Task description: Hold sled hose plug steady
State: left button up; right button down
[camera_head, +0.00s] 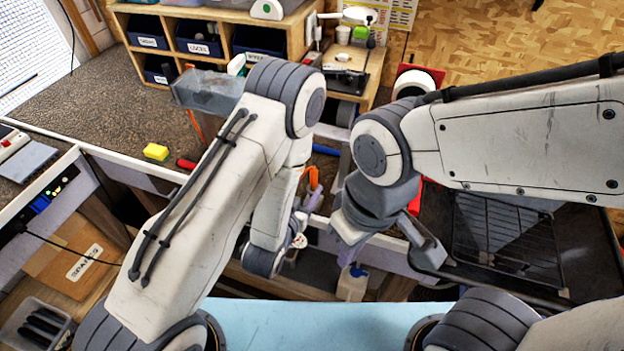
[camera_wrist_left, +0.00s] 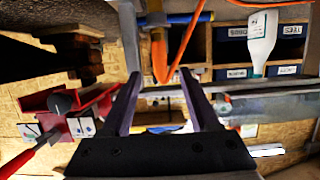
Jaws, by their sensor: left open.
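An orange hose (camera_head: 314,178) shows in the head view just above my left gripper (camera_head: 308,202). The left wrist view shows an orange hose end (camera_wrist_left: 159,58) hanging from above, with the open jaws of my left gripper (camera_wrist_left: 162,85) below and around its lower end. I cannot tell whether the jaws touch it. A plug is not clearly distinguishable from the hose. My right gripper (camera_head: 348,256) is lower in the head view, partly hidden by its own wrist, beside a small white piece (camera_head: 352,285); whether it holds that is unclear.
A blue-handled tool (camera_wrist_left: 178,18) crosses near the hose. A red fixture (camera_wrist_left: 82,112) stands at the left of the wrist view. A wooden shelf with dark bins (camera_head: 203,40) stands at the back. A yellow sponge (camera_head: 156,152) lies on the dark counter (camera_head: 95,105). A black rack (camera_head: 510,238) is at right.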

aim_at(312, 178)
pick_arm(q)
jog(key=b+x, duration=0.2)
jog(key=b, duration=0.1)
jog(key=shift+w+f, duration=0.15)
jog(key=shift+f, duration=0.1)
jog(key=shift+w+d+r+p, duration=0.1)
jog(key=shift+w+p, duration=0.2)
jog(key=shift+p, duration=0.15)
jog(key=shift+w+d+r+p, duration=0.1)
jog(key=shift+w+d+p, duration=0.05)
jog(key=shift+w+p, duration=0.25)
jog(key=p+x, duration=0.2)
jog(key=x, duration=0.3)
jog(key=shift+w+d+f, duration=0.2)
jog(key=shift+w+f, duration=0.15)
jog(key=shift+w, duration=0.15)
grip_shut()
